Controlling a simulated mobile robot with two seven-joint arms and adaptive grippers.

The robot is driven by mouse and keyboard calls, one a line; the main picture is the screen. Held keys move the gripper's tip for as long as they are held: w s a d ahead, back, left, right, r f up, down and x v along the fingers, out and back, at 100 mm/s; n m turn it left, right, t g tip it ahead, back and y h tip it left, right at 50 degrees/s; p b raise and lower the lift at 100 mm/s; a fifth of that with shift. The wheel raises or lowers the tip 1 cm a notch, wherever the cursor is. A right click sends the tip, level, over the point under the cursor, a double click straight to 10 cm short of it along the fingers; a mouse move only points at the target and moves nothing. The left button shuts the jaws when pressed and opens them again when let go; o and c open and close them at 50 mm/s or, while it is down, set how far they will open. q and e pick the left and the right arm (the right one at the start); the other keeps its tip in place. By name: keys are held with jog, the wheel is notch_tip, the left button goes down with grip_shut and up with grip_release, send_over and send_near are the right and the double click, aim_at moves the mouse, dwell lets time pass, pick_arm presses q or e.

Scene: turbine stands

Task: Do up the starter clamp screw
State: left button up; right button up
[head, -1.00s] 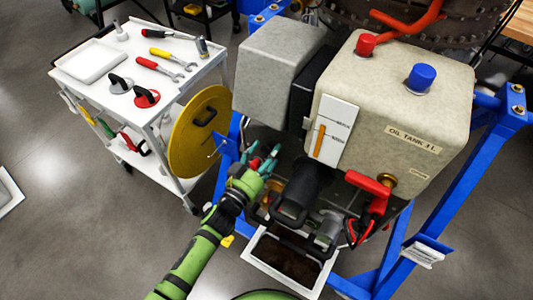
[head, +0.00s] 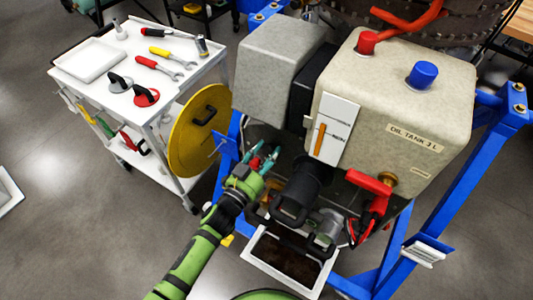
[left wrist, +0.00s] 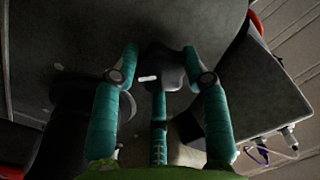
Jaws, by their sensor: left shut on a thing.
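My left gripper (head: 266,158) reaches in from the lower left, to the left of the dark starter cylinder (head: 302,188), under the grey box. In the left wrist view its teal fingers (left wrist: 160,68) are closed around a dark knob (left wrist: 168,72) with a small white mark, which looks like the clamp screw. The fingers hide part of this knob, and the head view does not show it clearly. How far the screw is turned cannot be told. My right gripper is in neither view.
The oil tank (head: 395,110) and grey box (head: 275,70) stand close above the gripper. Blue frame bars (head: 432,200) flank them. A white drip tray (head: 252,247) sits below. A white tool cart (head: 130,95) with a yellow disc (head: 198,130) stands at left.

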pick_arm(q)
jog(key=o, duration=1.1)
jog(key=shift+w+r, duration=0.1)
jog(key=shift+r, duration=0.25)
jog(key=shift+f, duration=0.15)
jog(key=shift+s, duration=0.2)
jog(key=shift+s+a+f, duration=0.15)
jog(key=shift+s+a, duration=0.1)
jog(key=shift+s, duration=0.05)
jog(key=v, duration=1.1)
